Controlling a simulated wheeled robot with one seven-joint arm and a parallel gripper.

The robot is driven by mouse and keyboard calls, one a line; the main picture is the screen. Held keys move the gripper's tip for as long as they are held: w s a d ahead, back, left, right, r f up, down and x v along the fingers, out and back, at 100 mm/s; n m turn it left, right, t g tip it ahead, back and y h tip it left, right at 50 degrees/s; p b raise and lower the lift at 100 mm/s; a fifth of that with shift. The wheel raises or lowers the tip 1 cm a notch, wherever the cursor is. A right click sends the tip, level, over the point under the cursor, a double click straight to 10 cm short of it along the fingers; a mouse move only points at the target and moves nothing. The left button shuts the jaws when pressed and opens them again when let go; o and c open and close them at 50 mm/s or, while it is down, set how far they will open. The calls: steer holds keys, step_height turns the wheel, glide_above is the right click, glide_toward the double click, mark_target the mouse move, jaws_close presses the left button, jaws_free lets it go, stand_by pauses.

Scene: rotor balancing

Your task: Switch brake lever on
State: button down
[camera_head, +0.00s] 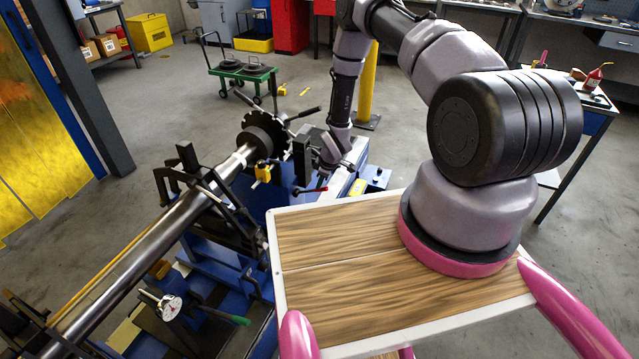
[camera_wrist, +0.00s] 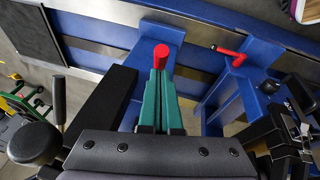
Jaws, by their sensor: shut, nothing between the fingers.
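A lever with a red grip (camera_head: 314,190) sticks out sideways from the blue machine, just below my gripper in the head view. In the wrist view a red knob (camera_wrist: 162,56) shows end-on, right at the tips of my fingers. A second red handle (camera_wrist: 229,52) lies sideways on a blue post to the right. I cannot tell which of these is the brake lever, or whether the fingertips touch the red knob. My gripper (camera_wrist: 160,75) has its green fingers together and holds nothing. In the head view my gripper (camera_head: 324,176) is small and partly hidden.
The blue balancing machine carries a long steel shaft (camera_head: 135,262) with a toothed disc (camera_head: 262,135). A dial gauge (camera_head: 171,307) and a green-handled lever (camera_head: 232,317) are at the front. A green cart (camera_head: 243,80) stands behind. Open floor lies around the machine.

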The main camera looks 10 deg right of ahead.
mark_target(326, 190)
steer(key=shift+s+d+f+t+y, duration=0.4)
steer(key=shift+d+f+y, duration=0.15)
steer(key=shift+f, duration=0.2)
steer(key=shift+s+d+f+t+y, duration=0.3)
steer(key=shift+d+f+t+y, duration=0.2)
steer(key=shift+f, duration=0.25)
step_height(326, 190, down, 9)
steer(key=s+d, duration=0.1)
steer(key=shift+f, duration=0.15)
